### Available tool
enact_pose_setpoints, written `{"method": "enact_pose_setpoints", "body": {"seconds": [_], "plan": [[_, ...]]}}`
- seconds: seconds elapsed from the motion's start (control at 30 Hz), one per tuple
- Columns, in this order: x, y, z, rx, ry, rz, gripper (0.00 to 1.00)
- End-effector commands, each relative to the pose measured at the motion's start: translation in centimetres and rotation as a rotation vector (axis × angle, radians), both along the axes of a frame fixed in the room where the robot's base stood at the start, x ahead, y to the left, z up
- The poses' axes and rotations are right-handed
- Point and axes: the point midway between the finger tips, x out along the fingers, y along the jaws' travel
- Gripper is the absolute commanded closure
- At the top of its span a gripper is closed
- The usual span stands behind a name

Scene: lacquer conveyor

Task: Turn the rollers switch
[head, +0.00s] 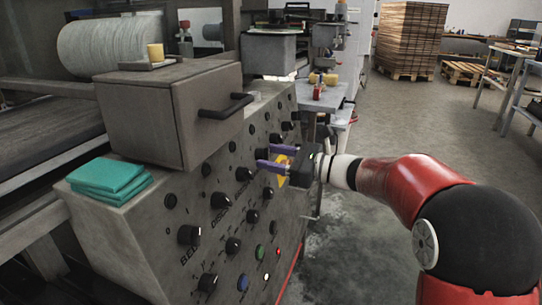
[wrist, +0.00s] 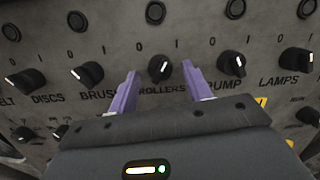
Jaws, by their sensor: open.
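The rollers switch (wrist: 159,69) is a black rotary knob with a white pointer line, above the label ROLLERS on the grey control panel (head: 185,213). Its scale shows 0 on the left and 1 on the right; I cannot tell surely which its pointer meets. My gripper (wrist: 159,88) is open, with purple fingers, one on each side of the rollers switch in the wrist view. Whether the fingers touch the knob is not clear. In the head view, my gripper (head: 272,158) is at the panel's far part and hides the knob there.
The pump knob (wrist: 231,64) is close on the right and the brush knob (wrist: 87,74) on the left. A box with a black handle (head: 226,106) juts out above the panel. Green cloths (head: 108,178) lie on the near ledge. The floor at right is open.

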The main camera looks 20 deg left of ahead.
Motion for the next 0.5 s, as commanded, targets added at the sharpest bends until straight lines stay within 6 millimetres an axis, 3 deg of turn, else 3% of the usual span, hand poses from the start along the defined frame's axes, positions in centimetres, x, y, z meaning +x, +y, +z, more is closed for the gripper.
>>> {"method": "enact_pose_setpoints", "body": {"seconds": [0.37,0.5], "plan": [[0.08,0.87,0.04,0.0,-0.002,0.0,0.51],[0.07,0.86,0.04,0.0,-0.002,0.0,0.68]]}}
